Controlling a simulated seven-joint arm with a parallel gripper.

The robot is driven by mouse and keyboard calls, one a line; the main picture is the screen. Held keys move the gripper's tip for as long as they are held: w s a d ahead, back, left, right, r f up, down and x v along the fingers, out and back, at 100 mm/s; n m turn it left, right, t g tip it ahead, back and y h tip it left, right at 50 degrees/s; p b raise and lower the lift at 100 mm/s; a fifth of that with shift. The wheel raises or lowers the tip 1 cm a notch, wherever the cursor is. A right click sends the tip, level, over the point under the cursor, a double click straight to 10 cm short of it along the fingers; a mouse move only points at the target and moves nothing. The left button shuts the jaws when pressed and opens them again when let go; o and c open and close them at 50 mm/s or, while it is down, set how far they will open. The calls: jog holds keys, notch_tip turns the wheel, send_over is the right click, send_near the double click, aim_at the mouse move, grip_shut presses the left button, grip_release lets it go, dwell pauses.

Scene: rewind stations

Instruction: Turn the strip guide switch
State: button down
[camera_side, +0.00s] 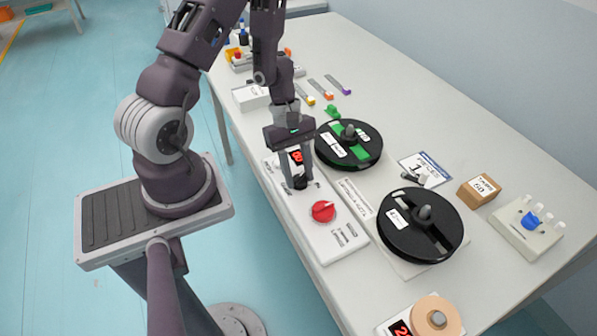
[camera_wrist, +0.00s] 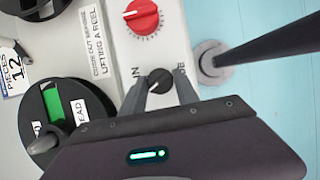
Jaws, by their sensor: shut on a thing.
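A small black switch knob (camera_wrist: 159,80) sits on the white control panel (camera_side: 330,243). In the wrist view it has the word IN printed on its left and a partly hidden label on its right. My gripper (camera_side: 300,180) points down at the panel and is shut on this knob, with one finger on each side. The knob also shows in the side view (camera_side: 300,183), largely covered by the fingers. A larger red knob (camera_side: 323,211) stands beside it on the same panel and shows in the wrist view (camera_wrist: 142,16). A red display (camera_side: 296,157) is lit behind my fingers.
A black reel with a green strip (camera_side: 362,153) stands close right of my gripper. A second black reel (camera_side: 397,235) is nearer the front. A card reading 12 (camera_side: 432,163), a small brown box (camera_side: 478,191) and a pegged block (camera_side: 510,240) lie further right.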

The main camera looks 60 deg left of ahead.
jog(key=c, duration=0.9)
grip_release()
jog(key=shift+c, duration=0.2)
jog(key=shift+r, duration=0.1)
jog(key=v, duration=0.7)
